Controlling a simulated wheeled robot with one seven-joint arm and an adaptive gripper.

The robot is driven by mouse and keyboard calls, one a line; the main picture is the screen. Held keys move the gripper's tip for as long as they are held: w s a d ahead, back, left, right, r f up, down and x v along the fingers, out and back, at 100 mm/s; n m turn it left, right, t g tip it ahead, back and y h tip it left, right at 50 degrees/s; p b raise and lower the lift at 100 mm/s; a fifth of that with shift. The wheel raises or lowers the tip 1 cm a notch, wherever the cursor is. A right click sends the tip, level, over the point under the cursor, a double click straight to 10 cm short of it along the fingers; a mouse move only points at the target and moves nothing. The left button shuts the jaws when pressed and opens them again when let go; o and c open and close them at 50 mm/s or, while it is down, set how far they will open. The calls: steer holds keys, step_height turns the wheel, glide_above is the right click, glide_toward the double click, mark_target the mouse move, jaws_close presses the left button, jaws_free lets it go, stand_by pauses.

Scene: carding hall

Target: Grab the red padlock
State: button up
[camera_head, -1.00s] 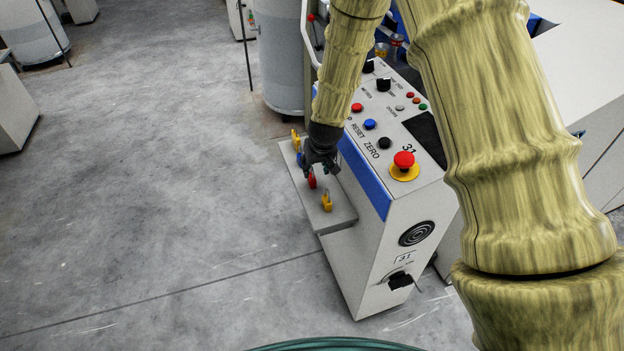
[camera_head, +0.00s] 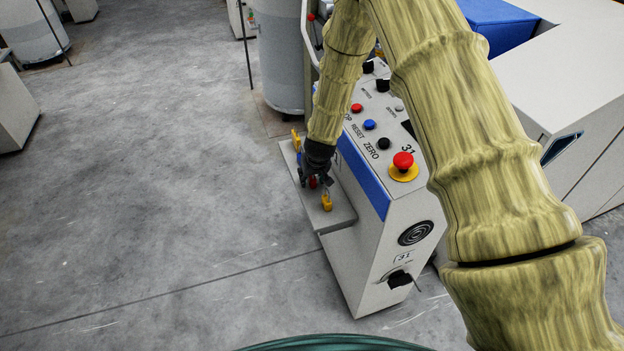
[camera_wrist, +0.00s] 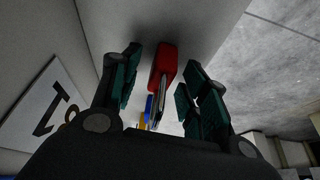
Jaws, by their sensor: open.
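The red padlock (camera_wrist: 165,62) stands between the two open fingers of my gripper (camera_wrist: 157,88) in the wrist view, with a gap on each side. In the head view the red padlock (camera_head: 312,182) is mostly hidden behind my gripper (camera_head: 316,184), which is low over the grey shelf (camera_head: 338,217) on the side of the control console. The fingers are open and hold nothing.
A yellow padlock (camera_head: 327,203) stands on the shelf just nearer than my gripper, and another yellow one (camera_head: 295,138) is at the far end. A blue item (camera_wrist: 148,107) shows beyond the red padlock. The console (camera_head: 375,250) rises close on the right.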

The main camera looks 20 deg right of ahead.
jaws_close()
stand_by(0.5)
